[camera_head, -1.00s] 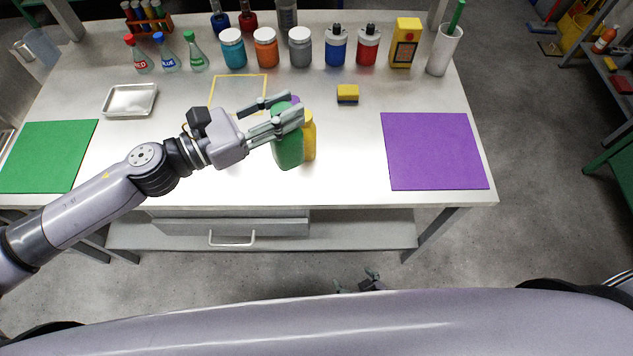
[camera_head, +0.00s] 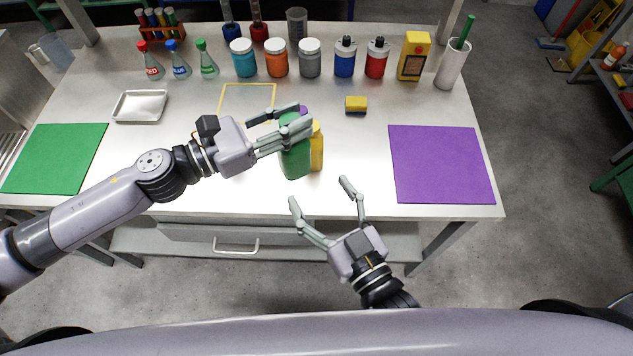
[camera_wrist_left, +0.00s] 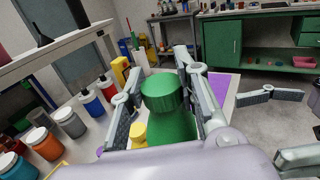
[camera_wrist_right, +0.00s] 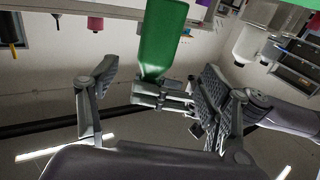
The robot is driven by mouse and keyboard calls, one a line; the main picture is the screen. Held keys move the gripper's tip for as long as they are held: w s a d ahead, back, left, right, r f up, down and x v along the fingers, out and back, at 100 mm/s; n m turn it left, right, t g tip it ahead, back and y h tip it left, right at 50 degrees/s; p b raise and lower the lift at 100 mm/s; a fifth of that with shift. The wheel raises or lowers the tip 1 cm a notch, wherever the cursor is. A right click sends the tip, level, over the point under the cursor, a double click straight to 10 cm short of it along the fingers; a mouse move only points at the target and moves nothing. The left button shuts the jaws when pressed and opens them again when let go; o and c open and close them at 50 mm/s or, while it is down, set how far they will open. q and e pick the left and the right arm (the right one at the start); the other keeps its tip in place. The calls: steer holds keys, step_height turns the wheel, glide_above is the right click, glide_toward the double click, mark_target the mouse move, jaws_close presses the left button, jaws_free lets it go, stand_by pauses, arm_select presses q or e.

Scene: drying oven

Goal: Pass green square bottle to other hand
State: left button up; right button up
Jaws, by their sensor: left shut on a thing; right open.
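The green square bottle (camera_head: 294,160) is upright above or on the front middle of the table; I cannot tell whether its base touches. My left gripper (camera_head: 290,128) is shut on its upper part. In the left wrist view the bottle's green cap and shoulder (camera_wrist_left: 168,105) sit between the fingers. My right gripper (camera_head: 319,192) is open and empty in front of the table edge, its fingers pointing toward the bottle. In the right wrist view the bottle (camera_wrist_right: 162,40) shows ahead of the open fingers (camera_wrist_right: 155,85), apart from them as far as I can tell.
A purple mat (camera_head: 441,165) lies right, a green mat (camera_head: 55,160) left. A yellow sponge (camera_head: 356,104) lies behind. Jars and flasks line the back.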

mark_target(299, 161)
steer(key=x, duration=1.2)
steer(key=shift+s, duration=0.1)
steer(key=shift+c, duration=0.2)
steer(key=shift+a, duration=0.1)
steer(key=c, duration=1.2)
arm_select(q)
steer(key=o, duration=1.3)
steer(key=shift+c, duration=0.2)
steer(key=shift+a, duration=0.15)
